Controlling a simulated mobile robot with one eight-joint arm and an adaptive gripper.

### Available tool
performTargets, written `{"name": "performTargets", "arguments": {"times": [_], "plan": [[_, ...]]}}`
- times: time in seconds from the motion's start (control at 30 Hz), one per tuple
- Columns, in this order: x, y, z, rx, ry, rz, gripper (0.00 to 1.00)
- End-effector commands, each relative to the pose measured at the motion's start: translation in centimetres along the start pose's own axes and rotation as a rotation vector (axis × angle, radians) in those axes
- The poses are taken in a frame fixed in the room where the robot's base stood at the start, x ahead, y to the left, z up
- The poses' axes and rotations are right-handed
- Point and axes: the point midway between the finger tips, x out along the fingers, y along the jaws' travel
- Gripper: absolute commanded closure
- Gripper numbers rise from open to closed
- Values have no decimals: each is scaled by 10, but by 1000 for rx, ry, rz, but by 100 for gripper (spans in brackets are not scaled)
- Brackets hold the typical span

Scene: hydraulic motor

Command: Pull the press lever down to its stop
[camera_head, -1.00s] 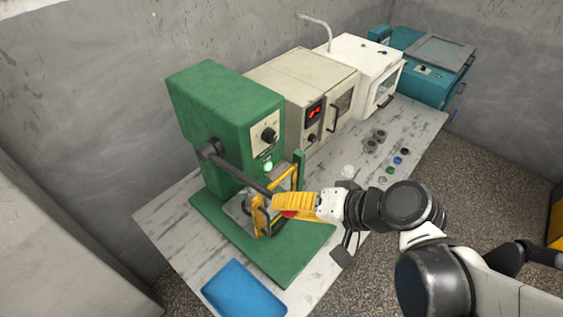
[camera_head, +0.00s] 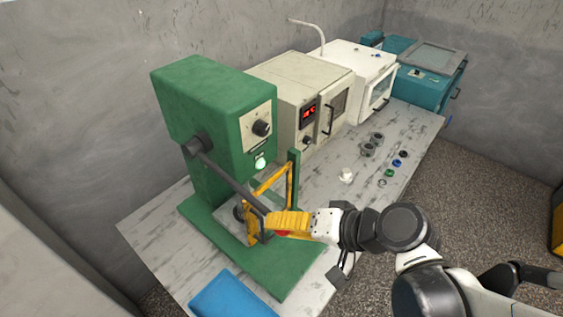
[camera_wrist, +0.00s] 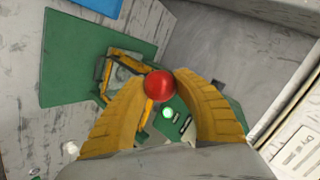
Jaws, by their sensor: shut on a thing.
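The green press (camera_head: 215,120) stands on the bench with its dark lever (camera_head: 232,182) slanting down to the right from a pivot on its side. The lever's red ball knob (camera_wrist: 160,84) is between the two yellow fingers of my gripper (camera_wrist: 168,80). In the head view my gripper (camera_head: 280,223) is shut on the knob, in front of the yellow guard frame (camera_head: 272,188) and above the green base. Only a sliver of red shows there; the fingers hide the rest and the lever's end.
A blue tray (camera_head: 236,298) lies by the base's front left. A beige oven (camera_head: 300,85), a white cabinet (camera_head: 355,65) and a teal machine (camera_head: 430,75) line the back. Several small rings and parts (camera_head: 369,150) lie on the bench at right.

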Motion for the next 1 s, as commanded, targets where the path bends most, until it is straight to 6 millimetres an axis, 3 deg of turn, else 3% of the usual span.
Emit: {"name": "performTargets", "arguments": {"times": [0.07, 0.1, 0.17, 0.73, 1.0], "plan": [[0, 2, -1, -1, 3, 6, 100], [0, 2, -1, -1, 3, 6, 60], [0, 2, -1, -1, 3, 6, 42], [-3, 1, 0, 1, 2, 2, 41], [-34, 2, 0, 4, 5, 5, 41]]}}
